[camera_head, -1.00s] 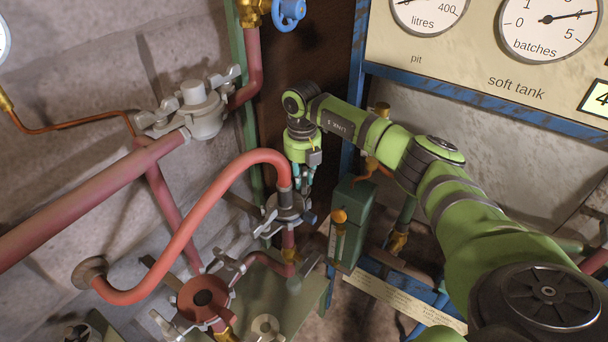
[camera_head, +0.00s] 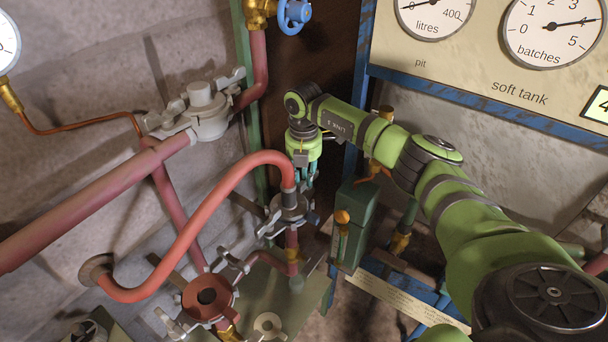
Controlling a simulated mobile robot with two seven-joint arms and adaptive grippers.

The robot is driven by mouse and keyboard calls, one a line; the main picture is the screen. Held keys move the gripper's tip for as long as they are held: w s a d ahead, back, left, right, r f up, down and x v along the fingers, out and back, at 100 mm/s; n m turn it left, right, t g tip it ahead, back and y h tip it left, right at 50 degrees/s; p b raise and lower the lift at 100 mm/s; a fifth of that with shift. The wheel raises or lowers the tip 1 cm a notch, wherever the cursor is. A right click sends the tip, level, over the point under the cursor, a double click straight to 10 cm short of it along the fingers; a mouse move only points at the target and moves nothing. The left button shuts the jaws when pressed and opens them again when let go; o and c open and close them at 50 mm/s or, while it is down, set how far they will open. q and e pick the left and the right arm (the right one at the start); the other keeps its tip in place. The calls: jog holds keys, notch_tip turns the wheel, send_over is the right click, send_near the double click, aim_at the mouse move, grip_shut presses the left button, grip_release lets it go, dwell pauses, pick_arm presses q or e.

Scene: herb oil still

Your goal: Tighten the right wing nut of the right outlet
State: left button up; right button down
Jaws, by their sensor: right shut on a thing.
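The right outlet (camera_head: 289,213) is a grey clamped flange where the red curved hose (camera_head: 225,198) comes down onto a vertical pipe. Its left wing (camera_head: 267,224) sticks out toward the left. My right gripper (camera_head: 305,189) points down at the right side of this flange, with its teal fingers close together. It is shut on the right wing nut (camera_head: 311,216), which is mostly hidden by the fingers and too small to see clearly. My left gripper is not in view.
The left outlet (camera_head: 207,297) is an open red flange with loose-hanging grey wing bolts. A green box (camera_head: 353,224) with an orange-knobbed lever (camera_head: 342,217) stands close right of the gripper. A large clamped pipe joint (camera_head: 205,115) is at upper left. A gauge panel (camera_head: 450,65) fills the upper right.

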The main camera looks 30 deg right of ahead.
aim_at(304, 179)
dwell(0.3)
jog(key=c, duration=1.1)
grip_release()
notch_tip(304, 179, up, 12)
